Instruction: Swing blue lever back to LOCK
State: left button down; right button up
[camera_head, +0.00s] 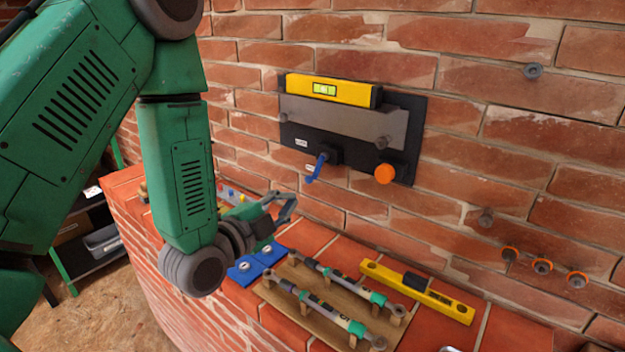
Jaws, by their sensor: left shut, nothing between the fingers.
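The blue lever (316,168) hangs from a black block at the lower left of the black wall panel (415,125). It points down and slightly left. A small white label (301,141) sits above and left of the lever, and another shows beside it; their words are too small to read. My left gripper (287,207) is shut and empty, below and left of the lever and apart from it, above the brick ledge. The lever is not covered by my arm. My right gripper is not in view.
The panel carries a yellow spirit level (330,91), a grey plate (345,119) and an orange knob (385,174). On the brick ledge lie blue plates (246,271), a wooden rack (285,312) with wrench-like tools and another yellow level (418,290).

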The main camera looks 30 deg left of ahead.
pick_arm(q)
jog(key=p, duration=0.2)
send_near(316, 168)
jog(key=w+d, duration=0.5)
jog(key=a, duration=0.1)
jog(key=a+f, duration=0.1)
jog(key=w+a, duration=0.1)
jog(key=shift+a+f+p, duration=0.25)
jog(key=shift+f+p, duration=0.05)
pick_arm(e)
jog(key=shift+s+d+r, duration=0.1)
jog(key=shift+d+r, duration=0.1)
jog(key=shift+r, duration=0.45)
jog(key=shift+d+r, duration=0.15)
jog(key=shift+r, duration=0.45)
pick_arm(q)
jog(key=shift+d, duration=0.15)
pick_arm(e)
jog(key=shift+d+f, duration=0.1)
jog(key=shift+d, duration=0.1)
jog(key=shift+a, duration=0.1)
